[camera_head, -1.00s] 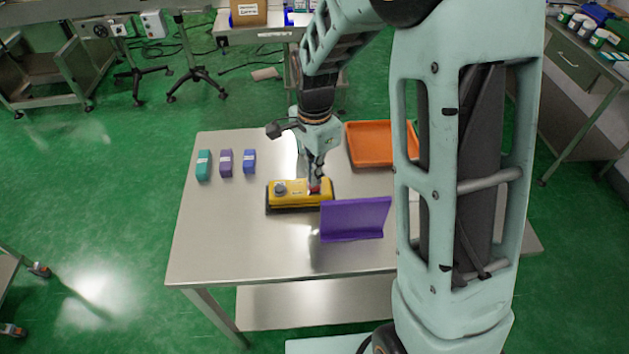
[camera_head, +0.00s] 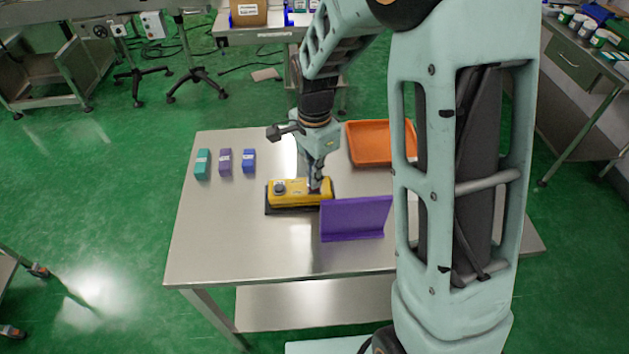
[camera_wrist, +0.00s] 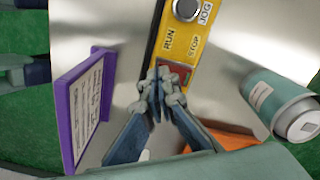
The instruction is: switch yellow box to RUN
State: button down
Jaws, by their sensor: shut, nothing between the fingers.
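The yellow box (camera_head: 299,197) lies on the steel table, with a round dark knob (camera_head: 279,188) at its left end. In the wrist view, the box (camera_wrist: 196,48) shows RUN, STOP and JOG labels around the knob (camera_wrist: 187,8), which is cut by the top edge; its setting is unclear. A red switch (camera_wrist: 177,73) sits at the box's other end. My gripper (camera_head: 315,189) is shut and empty, with its tips at the red switch. In the wrist view, the tips (camera_wrist: 159,85) overlap the switch's near edge; I cannot tell whether they touch it.
A purple upright panel (camera_head: 355,217) stands close in front of the box. An orange tray (camera_head: 353,160) is behind right. Teal (camera_head: 203,165), purple (camera_head: 225,162) and blue (camera_head: 249,161) blocks stand left. The table's front left is clear.

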jog(key=shift+f+b, duration=0.35)
jog(key=shift+f, duration=0.15)
jog(key=shift+r+p, duration=2.55)
jog(key=shift+r, duration=1)
